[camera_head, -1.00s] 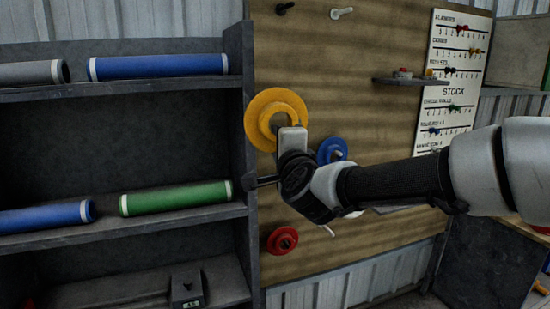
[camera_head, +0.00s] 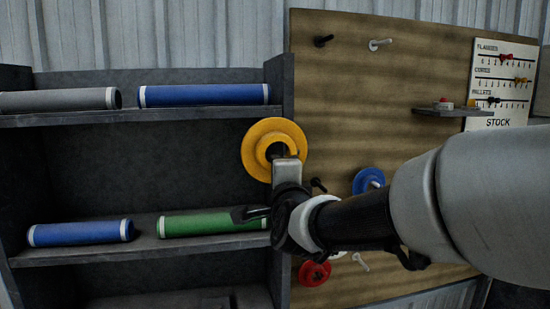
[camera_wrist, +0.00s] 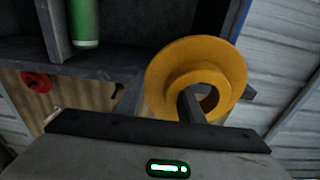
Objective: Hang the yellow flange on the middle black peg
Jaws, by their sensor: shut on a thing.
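The yellow flange (camera_head: 253,150) is a wide disc with a raised hub. My gripper (camera_head: 280,153) is shut on its hub and holds it up in front of the dark shelf's right post, left of the pegboard. In the wrist view the flange (camera_wrist: 165,82) faces the camera, with a dark finger of my gripper (camera_wrist: 190,103) in its central hole. The middle black peg (camera_head: 318,185) shows bare on the board, right of my gripper and slightly lower than the flange, partly close behind my wrist. The flange is apart from that peg.
The upper black peg (camera_head: 322,41) and upper white peg (camera_head: 380,44) are bare. A blue flange (camera_head: 367,181) hangs right of the middle peg; a red flange (camera_head: 314,273) hangs below. A small ledge (camera_head: 452,112) juts out at right. The shelf post (camera_head: 281,95) stands close to the held flange.

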